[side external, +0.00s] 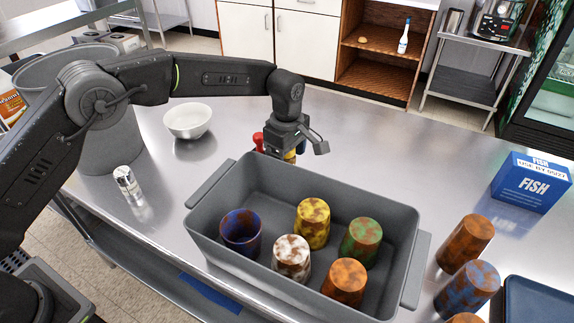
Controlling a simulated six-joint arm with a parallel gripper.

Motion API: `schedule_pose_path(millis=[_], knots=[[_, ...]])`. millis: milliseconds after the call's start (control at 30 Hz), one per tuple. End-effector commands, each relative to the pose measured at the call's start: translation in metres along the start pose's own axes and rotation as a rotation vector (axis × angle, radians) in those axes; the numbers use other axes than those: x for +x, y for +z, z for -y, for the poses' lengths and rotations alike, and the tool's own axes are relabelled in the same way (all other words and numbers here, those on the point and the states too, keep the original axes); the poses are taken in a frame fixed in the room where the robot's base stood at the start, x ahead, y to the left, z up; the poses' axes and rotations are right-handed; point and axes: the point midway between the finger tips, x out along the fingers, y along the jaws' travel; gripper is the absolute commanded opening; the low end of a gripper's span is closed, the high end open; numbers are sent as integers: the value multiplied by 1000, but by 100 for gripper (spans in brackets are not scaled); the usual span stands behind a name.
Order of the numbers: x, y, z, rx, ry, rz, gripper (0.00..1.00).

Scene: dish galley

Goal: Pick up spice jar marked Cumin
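My gripper (293,150) points down just behind the far wall of the grey bin. Its right finger stands spread out to the side; its other finger is mostly hidden. Small containers stand close around it: a red-topped one (258,142) at its left, and a yellow one (290,157) beneath it, partly hidden by the gripper and bin wall. A small jar or shaker (128,184) with a silvery top stands apart on the left of the counter. I cannot read the word Cumin on any of these, so I cannot tell which is the cumin jar.
The grey bin (413,255) holds several patterned cups. More cups (466,242) stand to its right, near a blue FISH box (531,183) and a dark blue tray (540,302). A white bowl (188,121) and large grey pot (110,145) stand left. The counter behind the bin's right is clear.

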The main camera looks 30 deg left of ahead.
Motion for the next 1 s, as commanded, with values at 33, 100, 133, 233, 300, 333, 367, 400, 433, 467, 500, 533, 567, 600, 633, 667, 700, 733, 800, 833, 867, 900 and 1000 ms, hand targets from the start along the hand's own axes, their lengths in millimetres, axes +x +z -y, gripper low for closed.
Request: schedule_pose_path(millis=[33, 100, 133, 233, 300, 333, 367, 400, 433, 467, 500, 533, 567, 600, 633, 667, 700, 733, 800, 833, 867, 900, 1000], knots=[[0, 0, 0, 0, 0, 0, 71], [0, 0, 0, 0, 0, 0, 64], [0, 0, 0, 0, 0, 0, 61], [0, 0, 0, 0, 0, 0, 52], [0, 0, 0, 0, 0, 0, 45], [0, 0, 0, 0, 0, 0, 42], [0, 0, 0, 0, 0, 0, 39], [0, 0, 0, 0, 0, 0, 35], [0, 0, 0, 0, 0, 0, 32], [0, 0, 0, 0, 0, 0, 30], [0, 0, 0, 0, 0, 0, 26], [0, 0, 0, 0, 0, 0, 23], [0, 0, 0, 0, 0, 0, 20], [-1, 0, 0, 0, 1, 0, 19], [-1, 0, 0, 0, 1, 0, 19], [-1, 0, 0, 0, 1, 0, 19], [-1, 0, 0, 0, 1, 0, 19], [-1, 0, 0, 0, 1, 0, 19], [-1, 0, 0, 0, 1, 0, 19], [-2, 0, 0, 0, 1, 0, 19], [-3, 0, 0, 0, 1, 0, 19], [-4, 0, 0, 0, 1, 0, 19], [-12, 0, 0, 0, 2, 0, 19]])
